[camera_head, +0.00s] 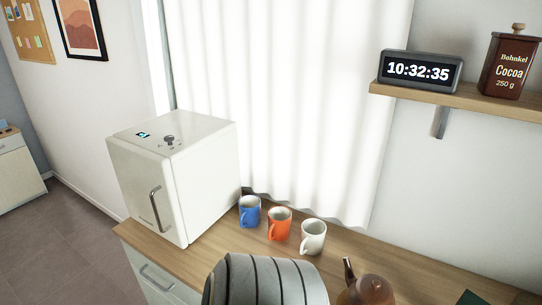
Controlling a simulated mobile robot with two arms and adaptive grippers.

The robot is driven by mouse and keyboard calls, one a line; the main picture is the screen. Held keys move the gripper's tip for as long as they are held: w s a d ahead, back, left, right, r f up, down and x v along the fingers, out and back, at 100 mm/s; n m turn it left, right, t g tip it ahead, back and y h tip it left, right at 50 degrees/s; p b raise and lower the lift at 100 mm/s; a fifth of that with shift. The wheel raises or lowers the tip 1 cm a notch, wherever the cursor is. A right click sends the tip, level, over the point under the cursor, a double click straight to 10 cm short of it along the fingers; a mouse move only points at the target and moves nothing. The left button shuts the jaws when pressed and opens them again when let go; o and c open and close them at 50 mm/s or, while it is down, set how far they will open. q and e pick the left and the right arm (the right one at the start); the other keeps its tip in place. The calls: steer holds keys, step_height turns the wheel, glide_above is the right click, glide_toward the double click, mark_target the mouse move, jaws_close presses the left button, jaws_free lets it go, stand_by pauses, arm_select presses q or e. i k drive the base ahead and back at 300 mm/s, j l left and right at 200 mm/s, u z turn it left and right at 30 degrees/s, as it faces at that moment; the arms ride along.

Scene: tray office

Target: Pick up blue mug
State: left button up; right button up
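The blue mug (249,211) stands upright on the wooden counter, just right of the white boxy appliance. Its handle points to the lower left, towards me. An orange mug (279,224) stands close to its right, and a white mug (313,237) stands to the right of that. The mugs form a slanting row in front of the curtain.
The white appliance (180,175) borders the mugs on the left. A brown spouted pot (368,291) is at lower right. A shelf (470,97) holds a clock (419,71) and cocoa tin (508,68).

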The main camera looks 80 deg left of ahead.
mark_target(249, 205)
steer(key=u, duration=2.8)
